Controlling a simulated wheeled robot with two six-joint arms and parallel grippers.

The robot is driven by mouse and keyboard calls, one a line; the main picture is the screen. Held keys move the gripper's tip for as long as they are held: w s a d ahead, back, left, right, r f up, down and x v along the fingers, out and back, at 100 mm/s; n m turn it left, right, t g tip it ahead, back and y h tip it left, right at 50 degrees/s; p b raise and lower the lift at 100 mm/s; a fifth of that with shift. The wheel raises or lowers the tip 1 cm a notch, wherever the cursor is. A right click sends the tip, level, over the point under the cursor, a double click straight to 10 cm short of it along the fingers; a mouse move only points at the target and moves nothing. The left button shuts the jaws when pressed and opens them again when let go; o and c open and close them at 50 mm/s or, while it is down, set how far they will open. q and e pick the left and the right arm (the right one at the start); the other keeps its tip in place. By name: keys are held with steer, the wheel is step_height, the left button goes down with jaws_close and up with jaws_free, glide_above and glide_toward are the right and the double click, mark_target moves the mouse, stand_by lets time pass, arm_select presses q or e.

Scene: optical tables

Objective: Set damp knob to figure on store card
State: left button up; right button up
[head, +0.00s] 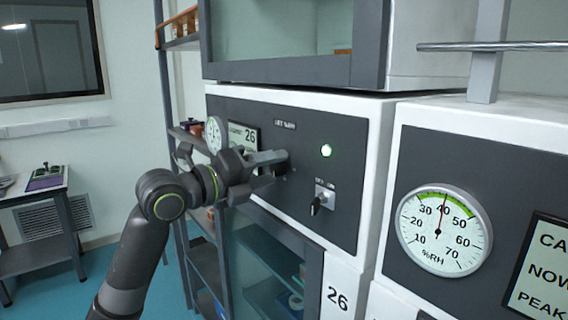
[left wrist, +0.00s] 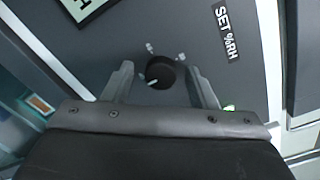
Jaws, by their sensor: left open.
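The damp knob (left wrist: 162,72) is a black round knob with a pale pointer line, under a "SET %RH" label (left wrist: 226,36), on the dark panel of cabinet 26. In the head view the knob (head: 281,160) is partly hidden by my left gripper (head: 268,163). In the left wrist view my left gripper (left wrist: 162,85) is open, with one finger on each side of the knob; I cannot tell whether they touch it. The store card (head: 245,137) with "26" is on the panel at left, its smaller text mostly hidden or unreadable. My right gripper is not in view.
A green lamp (head: 326,151) glows right of the knob, above a key switch (head: 323,198) with a black handle. A round dial (head: 215,133) is at the panel's left. A neighbouring cabinet at right has a %RH gauge (head: 443,230) reading near 40 and a card (head: 541,270).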

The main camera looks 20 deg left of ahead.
arm_select(q)
steer(key=shift+w+d, duration=0.15)
steer(key=shift+w, duration=0.05)
steer(key=shift+s+a, duration=0.2)
steer(key=shift+r, duration=0.1)
steer(key=shift+c, duration=0.5)
steer(key=c, duration=0.9)
steer(key=shift+o, duration=0.2)
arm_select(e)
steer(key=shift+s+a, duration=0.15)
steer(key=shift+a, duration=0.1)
